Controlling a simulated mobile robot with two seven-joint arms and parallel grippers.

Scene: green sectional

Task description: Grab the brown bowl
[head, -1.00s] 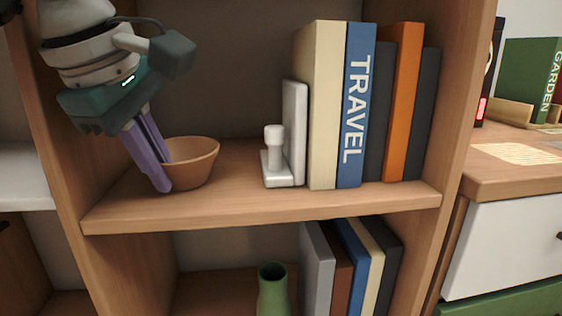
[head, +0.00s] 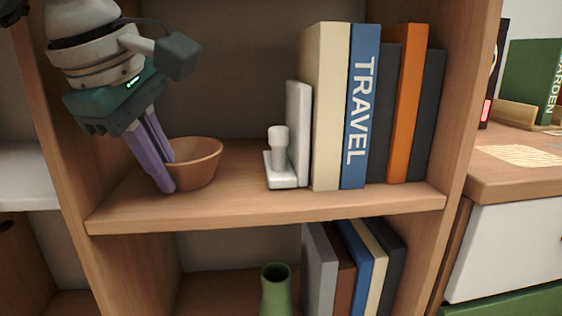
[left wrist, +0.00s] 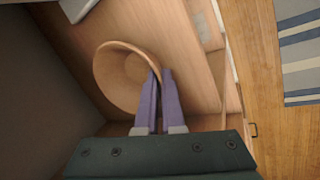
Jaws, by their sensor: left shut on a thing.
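The brown bowl (head: 200,163) stands upright on the middle shelf, near its left end. It also shows in the left wrist view (left wrist: 115,75). My left gripper (head: 167,175) reaches in from the upper left with its purple fingers pointing down. The fingers are shut on the near left part of the bowl's rim, one inside and one outside, as the left wrist view shows (left wrist: 160,75). The bowl appears to rest on the shelf board. My right gripper is not in view.
A white bookend (head: 283,165) stands to the right of the bowl, against upright books, including a blue TRAVEL book (head: 357,110). The wooden shelf (head: 240,208) has free room between bowl and bookend. A green vase (head: 275,292) stands below. The left side panel is close to my gripper.

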